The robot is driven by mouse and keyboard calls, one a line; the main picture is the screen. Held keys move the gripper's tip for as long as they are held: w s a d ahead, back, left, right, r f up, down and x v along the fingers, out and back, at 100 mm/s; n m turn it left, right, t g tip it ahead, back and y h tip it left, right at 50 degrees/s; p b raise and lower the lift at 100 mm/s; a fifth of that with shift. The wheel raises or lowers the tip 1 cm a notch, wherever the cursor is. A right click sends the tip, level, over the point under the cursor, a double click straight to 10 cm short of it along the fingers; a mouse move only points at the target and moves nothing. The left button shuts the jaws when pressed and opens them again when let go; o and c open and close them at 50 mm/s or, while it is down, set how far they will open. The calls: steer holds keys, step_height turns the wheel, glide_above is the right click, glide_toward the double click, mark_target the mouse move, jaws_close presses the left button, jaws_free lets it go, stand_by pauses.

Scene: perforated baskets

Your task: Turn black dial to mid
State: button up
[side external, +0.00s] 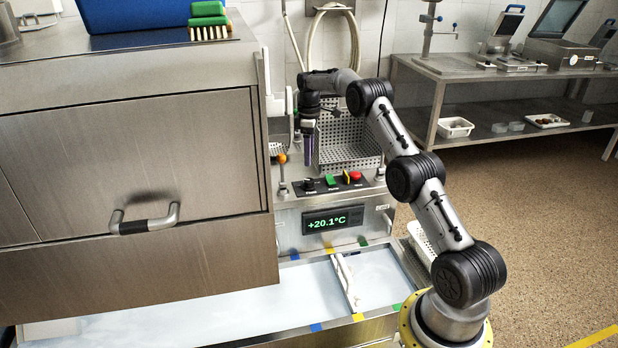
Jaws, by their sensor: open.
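The black dial (309,184) is a small knob at the left end of the dark control panel, above the green temperature display (325,222). Which way it points is too small to tell. My gripper (308,160) hangs pointing down just above the dial, apart from it as far as I can tell. It is open, and I see nothing held in it. Its fingers are small and dark in this view, so the gap between them is hard to make out.
Right of the dial on the panel are a green switch (331,181), a yellow-marked part and a red button (355,176). A orange-topped lever (282,172) stands left of the panel. A large steel housing (130,150) blocks the left.

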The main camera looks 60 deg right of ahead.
mark_target(309, 180)
step_height(309, 180, down, 9)
steer(key=shift+f, duration=0.1)
stand_by(0.4)
jaws_close()
